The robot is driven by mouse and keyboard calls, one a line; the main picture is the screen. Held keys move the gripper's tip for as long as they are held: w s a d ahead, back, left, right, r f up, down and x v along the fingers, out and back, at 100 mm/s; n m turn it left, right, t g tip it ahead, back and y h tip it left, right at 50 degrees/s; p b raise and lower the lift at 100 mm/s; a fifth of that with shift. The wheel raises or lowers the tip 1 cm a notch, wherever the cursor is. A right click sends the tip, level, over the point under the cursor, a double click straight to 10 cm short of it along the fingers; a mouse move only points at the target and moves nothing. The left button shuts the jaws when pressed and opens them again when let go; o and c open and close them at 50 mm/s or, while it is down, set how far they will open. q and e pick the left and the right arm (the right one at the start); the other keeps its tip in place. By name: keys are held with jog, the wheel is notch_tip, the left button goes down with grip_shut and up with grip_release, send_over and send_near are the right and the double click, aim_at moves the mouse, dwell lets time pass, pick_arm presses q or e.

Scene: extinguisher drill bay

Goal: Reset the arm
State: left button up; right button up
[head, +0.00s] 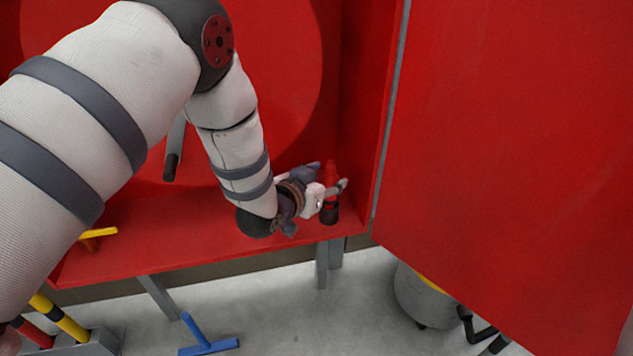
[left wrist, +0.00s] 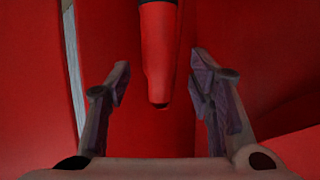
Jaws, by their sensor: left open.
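My left gripper (head: 328,178) is open inside a red cabinet (head: 210,240), near its right front corner. A small red object (head: 331,171) with a black lower end stands on the cabinet floor there, partly hidden behind the gripper. In the left wrist view, a tapered red body (left wrist: 158,55) with a dark band near the top lies between the spread fingers of the left gripper (left wrist: 160,68). Gaps show on both sides of it, and the fingers look apart from it. My right gripper is in neither view.
A large red door panel (head: 510,150) fills the right side. A grey handle with a black end (head: 171,166) and a yellow piece (head: 98,233) show in the cabinet. Below are a blue T-shaped tool (head: 205,345), a grey bin (head: 85,346) and a grey bucket (head: 420,298).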

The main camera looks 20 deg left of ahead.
pick_arm(q)
jog(key=v, duration=1)
jog(key=s+a+f+n+g+y, duration=0.2)
jog(key=s+f+g, duration=0.6)
jog(key=s+f, duration=0.9)
jog(key=s+f+g, duration=0.1)
jog(key=s+g, duration=0.3)
jog(key=s, duration=0.8)
jog(key=s+a+f+g, duration=0.1)
jog(key=s+g, duration=0.3)
jog(key=s, duration=0.8)
jog(key=shift+f+n+p, duration=0.35)
jog(key=shift+f+n, duration=0.05)
jog(key=shift+f, duration=0.2)
jog(key=shift+s+a, duration=0.1)
jog(key=shift+a, duration=0.05)
